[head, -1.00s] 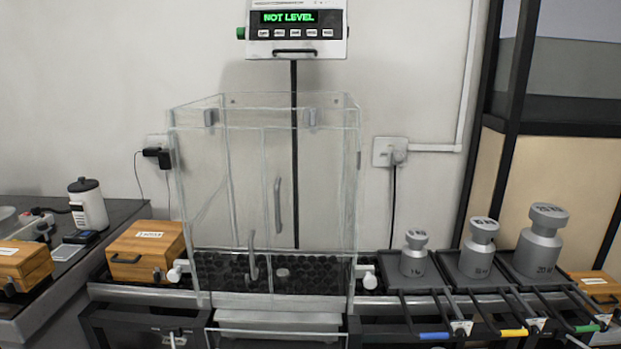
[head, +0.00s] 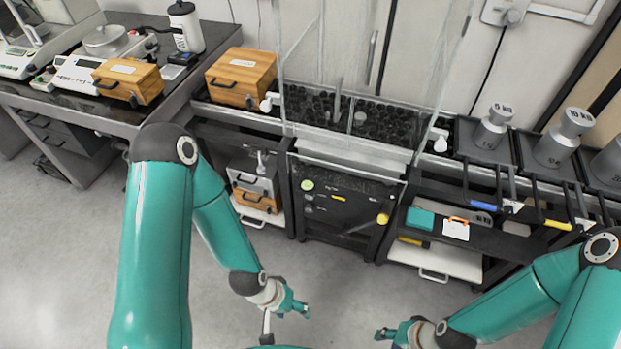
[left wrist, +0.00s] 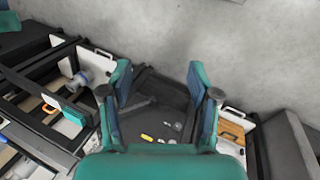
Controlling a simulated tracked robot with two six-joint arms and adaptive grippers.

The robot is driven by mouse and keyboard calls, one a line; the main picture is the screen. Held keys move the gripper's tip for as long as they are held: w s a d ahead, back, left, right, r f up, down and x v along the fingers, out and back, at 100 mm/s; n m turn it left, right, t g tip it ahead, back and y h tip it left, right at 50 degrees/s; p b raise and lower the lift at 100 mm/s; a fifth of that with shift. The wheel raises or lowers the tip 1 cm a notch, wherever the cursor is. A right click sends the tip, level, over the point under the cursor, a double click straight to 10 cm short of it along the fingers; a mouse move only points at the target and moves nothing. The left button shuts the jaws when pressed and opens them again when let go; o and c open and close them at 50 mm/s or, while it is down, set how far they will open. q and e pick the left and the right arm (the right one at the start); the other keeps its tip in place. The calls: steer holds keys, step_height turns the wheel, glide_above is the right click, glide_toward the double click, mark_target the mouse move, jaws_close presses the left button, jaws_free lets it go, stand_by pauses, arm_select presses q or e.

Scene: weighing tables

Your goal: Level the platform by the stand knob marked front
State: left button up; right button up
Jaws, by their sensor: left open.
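The platform is a dark, studded surface (head: 372,118) inside a clear glass enclosure (head: 420,75) on a stand. The stand's dark front panel (head: 335,212) has a pale green round knob (head: 307,185) at upper left and a yellow knob (head: 383,219) at right. White knobs stick out beside the platform, left (head: 268,103) and right (head: 438,139). I cannot read which is marked front. My left gripper (head: 294,304) is open and empty, below and in front of the panel; its spread fingers show in the left wrist view (left wrist: 160,88). My right gripper (head: 386,333) is low at right, its jaw state unclear.
A wooden box (head: 238,77) stands left of the enclosure. Weights (head: 493,127) stand on trays at right, with handles projecting forward. Open shelves flank the panel, holding cases (head: 252,178) at left and a teal item (head: 420,219) at right. The floor in front is clear.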

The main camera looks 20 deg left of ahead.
arm_select(q)
steer(key=m+t+y+b, duration=0.35)
steer(key=t+b, duration=0.95)
steer(key=b, duration=2.3)
glide_above(309, 211)
steer(key=s, duration=1.6)
step_height(309, 211, down, 21)
steer(key=shift+n, duration=0.45)
steer(key=b+x, duration=0.1)
steer(key=x, duration=0.4)
steer(key=b+x, duration=0.2)
steer(key=x, duration=0.4)
steer(key=b+x, duration=0.2)
steer(key=x, duration=0.3)
steer(key=shift+w+a+f, duration=0.25)
steer(key=shift+a+f, duration=0.05)
steer(key=shift+c, duration=0.3)
